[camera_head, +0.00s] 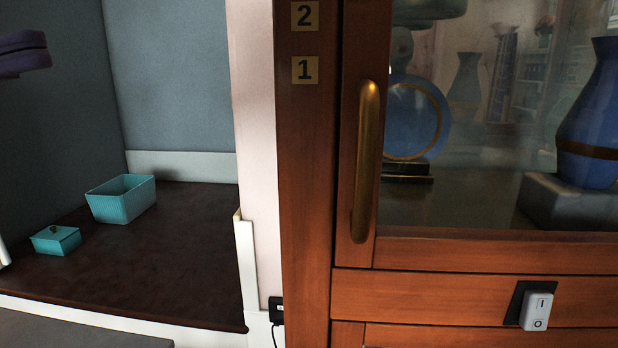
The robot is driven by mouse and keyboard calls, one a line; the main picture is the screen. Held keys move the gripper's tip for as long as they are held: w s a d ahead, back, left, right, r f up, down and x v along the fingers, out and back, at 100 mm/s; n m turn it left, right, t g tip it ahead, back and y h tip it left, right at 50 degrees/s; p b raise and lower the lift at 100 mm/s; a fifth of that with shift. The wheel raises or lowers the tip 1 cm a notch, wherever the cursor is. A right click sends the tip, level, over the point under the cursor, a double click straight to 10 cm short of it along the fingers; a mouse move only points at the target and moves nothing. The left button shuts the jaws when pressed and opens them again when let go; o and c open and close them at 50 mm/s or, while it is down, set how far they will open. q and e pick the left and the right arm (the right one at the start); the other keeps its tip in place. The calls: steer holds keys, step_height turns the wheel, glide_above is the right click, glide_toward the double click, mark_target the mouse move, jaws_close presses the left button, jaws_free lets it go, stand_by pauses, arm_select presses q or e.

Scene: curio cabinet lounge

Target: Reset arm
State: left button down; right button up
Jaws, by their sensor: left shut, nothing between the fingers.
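My left gripper (44,53) shows at the upper left edge as a dark purple shape reaching in from the left. Its fingers are together with nothing between them. It is in front of the grey-blue wall, apart from everything else in view. The rest of the left arm is mostly outside the picture. My right gripper is not in view.
At right stands a wooden cabinet with a glass door, a brass handle (365,165) and a rocker switch (537,310). A blue vase (595,115) shows behind the glass.

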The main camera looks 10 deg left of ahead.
arm_select(q)
steer(key=w+d+r+n+t+y+p, duration=0.25)
steer(key=w+n+t+y+p, duration=0.25)
steer(key=n+t, duration=0.45)
steer(key=w+d+r+n+t+y+p, duration=0.1)
steer(key=w+d+n+t+y+p, duration=0.4)
steer(key=n+t, duration=0.45)
steer(key=s+a+f+n+g+y+p, duration=0.35)
steer(key=f+n+g+y+p, duration=0.2)
steer(key=n+y, duration=0.35)
steer(key=s+d+f+n+g+p, duration=0.1)
steer(key=s+n+g+p, duration=0.1)
steer(key=s+g, duration=0.35)
steer(key=s+d+f+n+g+p, duration=0.1)
steer(key=s+f+g+p, duration=0.1)
steer(key=s, duration=0.7)
steer(key=s+f+n+g+p, duration=0.1)
steer(key=s+n+g+p, duration=0.15)
steer(key=s, duration=0.55)
step_height(320, 180, up, 37)
steer(key=p, duration=3.7)
steer(key=shift+s+d+g+p, duration=0.15)
steer(key=shift+s+g+p, duration=0.15)
steer(key=shift+g, duration=0.15)
steer(key=shift+r, duration=0.1)
